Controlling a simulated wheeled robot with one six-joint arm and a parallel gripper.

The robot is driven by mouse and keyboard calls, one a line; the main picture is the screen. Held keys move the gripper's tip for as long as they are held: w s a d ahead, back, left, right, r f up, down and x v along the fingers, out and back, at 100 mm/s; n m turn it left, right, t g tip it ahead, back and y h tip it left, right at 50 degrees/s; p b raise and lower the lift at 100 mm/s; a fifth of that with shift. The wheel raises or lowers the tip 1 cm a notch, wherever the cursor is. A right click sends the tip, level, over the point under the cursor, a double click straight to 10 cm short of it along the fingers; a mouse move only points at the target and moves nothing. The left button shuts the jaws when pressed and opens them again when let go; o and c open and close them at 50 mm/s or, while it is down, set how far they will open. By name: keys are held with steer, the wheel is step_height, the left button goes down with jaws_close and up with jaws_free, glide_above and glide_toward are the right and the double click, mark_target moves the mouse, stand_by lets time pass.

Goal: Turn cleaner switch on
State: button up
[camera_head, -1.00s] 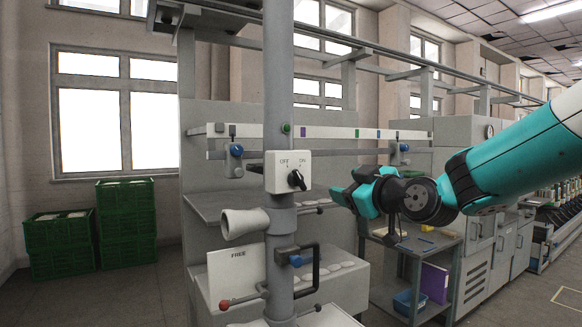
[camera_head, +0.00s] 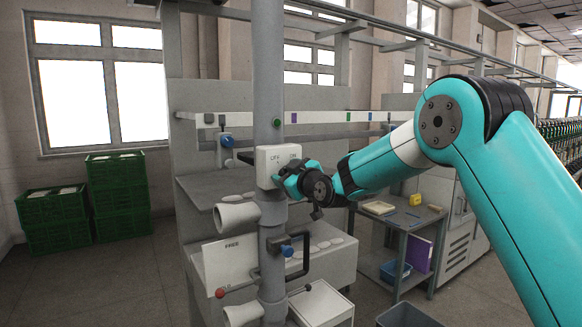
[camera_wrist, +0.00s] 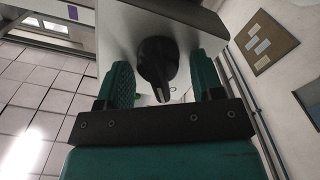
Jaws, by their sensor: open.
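My gripper (camera_head: 284,181) is at the front of the box. In the wrist view its two teal fingers (camera_wrist: 162,85) are apart, one on each side of the knob, with a visible gap on both sides. The knob's pointer extends toward the gripper's palm in that view.
The grey post (camera_head: 268,90) carries a white funnel (camera_head: 237,215) and a black handle (camera_head: 303,258) below the box. A side table (camera_head: 405,218) with small items stands to the right. Green crates (camera_head: 118,195) are stacked at the far left.

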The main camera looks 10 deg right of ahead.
steer(key=shift+w, duration=0.1)
steer(key=c, duration=0.8)
steer(key=shift+d, duration=0.2)
steer(key=shift+c, duration=0.2)
steer(key=shift+f+m+b, duration=0.15)
steer(key=shift+m+b, duration=0.15)
steer(key=shift+b, duration=0.2)
steer(key=shift+a+m+b, duration=0.1)
steer(key=shift+m+b, duration=0.7)
steer(key=shift+b, duration=0.45)
steer(key=m+b, duration=0.2)
steer(key=shift+m+b, duration=0.4)
steer(key=m+b, duration=0.3)
steer(key=m, duration=0.1)
steer(key=shift+d, duration=0.2)
steer(key=shift+w+d+r+m+b, duration=0.15)
steer(key=shift+m+b, duration=0.2)
steer(key=shift+m, duration=0.3)
steer(key=shift+s+r+m+b, duration=0.1)
steer(key=shift+m+b, duration=0.2)
steer(key=shift+m, duration=0.65)
